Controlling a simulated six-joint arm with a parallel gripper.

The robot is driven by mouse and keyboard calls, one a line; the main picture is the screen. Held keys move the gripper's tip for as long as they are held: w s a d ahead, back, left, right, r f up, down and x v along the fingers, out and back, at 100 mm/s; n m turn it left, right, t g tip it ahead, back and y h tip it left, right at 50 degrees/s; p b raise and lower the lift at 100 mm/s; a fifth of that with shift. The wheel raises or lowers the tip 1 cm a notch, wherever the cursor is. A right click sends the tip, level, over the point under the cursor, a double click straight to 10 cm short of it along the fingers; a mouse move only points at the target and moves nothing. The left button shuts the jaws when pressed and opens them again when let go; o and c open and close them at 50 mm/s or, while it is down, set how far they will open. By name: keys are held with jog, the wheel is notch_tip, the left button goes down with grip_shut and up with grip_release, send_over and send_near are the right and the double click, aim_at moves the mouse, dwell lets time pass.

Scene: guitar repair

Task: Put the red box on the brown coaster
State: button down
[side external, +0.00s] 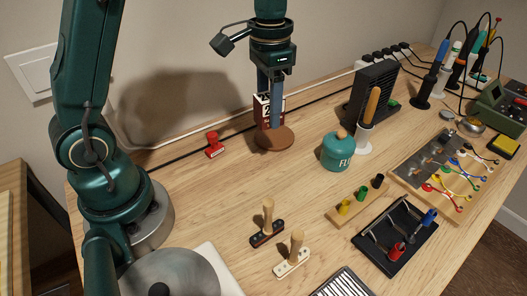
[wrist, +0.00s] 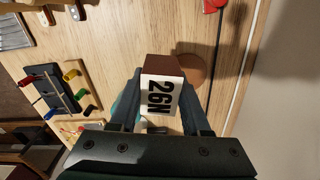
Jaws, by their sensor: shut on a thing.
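The red box (side external: 263,103) is dark red with a white label and black print. My gripper (side external: 270,122) is shut on it, one finger on each side, as the wrist view shows with the box (wrist: 161,66) between the fingers. The brown coaster (side external: 276,141) is a round disc on the bench, directly below the fingertips in the side view. In the wrist view the coaster (wrist: 197,71) shows beside the box and is partly hidden by it. I cannot tell whether the box touches the coaster.
A red stamp-like object (side external: 214,145) stands left of the coaster. A dark cable runs along the bench behind the coaster.

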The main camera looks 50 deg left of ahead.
jog(key=shift+a+r, duration=0.25)
jog(key=shift+a, duration=0.05)
jog(key=s+a+r+n, duration=0.1)
jog(key=a+n, duration=0.1)
jog(key=a, duration=1.2)
send_over(275, 135)
notch_tip(275, 135, down, 7)
jog(key=shift+s+f, duration=0.1)
jog(key=shift+f, duration=1.8)
jog(key=shift+f, duration=0.1)
jog(key=shift+c, duration=1.8)
grip_release()
